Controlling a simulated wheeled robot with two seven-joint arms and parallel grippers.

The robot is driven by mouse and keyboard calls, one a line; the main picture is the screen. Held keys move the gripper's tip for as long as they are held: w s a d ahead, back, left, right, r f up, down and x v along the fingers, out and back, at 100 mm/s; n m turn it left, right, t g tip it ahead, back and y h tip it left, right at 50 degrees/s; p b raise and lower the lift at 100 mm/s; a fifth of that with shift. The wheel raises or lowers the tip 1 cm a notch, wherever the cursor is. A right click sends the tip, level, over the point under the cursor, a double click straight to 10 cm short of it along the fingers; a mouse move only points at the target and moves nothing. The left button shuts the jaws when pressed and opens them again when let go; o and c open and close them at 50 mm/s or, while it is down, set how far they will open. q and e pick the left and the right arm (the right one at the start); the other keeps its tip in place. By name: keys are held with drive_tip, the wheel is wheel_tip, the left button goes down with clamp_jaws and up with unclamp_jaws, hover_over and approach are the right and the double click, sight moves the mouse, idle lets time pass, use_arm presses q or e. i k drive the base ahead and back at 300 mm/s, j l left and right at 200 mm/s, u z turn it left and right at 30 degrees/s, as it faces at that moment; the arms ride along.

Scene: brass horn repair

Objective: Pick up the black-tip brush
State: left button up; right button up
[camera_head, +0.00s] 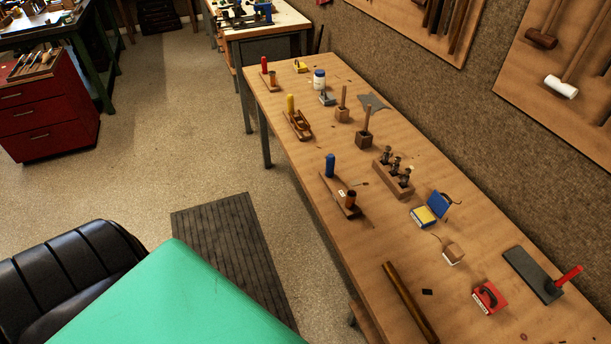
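Two upright wooden-handled tools that look like brushes stand on the long wooden workbench (289,141). The nearer one (365,129) has a dark, nearly black block at its lower end. The farther one (342,106) has a lighter brown block at its lower end. The dark-ended one best fits the black-tip brush, but the view is too small to make out bristles. Neither of my grippers is in view, and nothing is seen touching the tools.
A wooden block with several dark pieces (393,173), a blue-handled board (330,167), a blue-and-yellow box (424,216), a dark rod (408,302) and a red box (489,297) lie on the bench. A textured wall runs behind. A dark mat (230,245) lies on the floor.

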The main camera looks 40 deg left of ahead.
sight(369, 107)
drive_tip(key=u, duration=0.85)
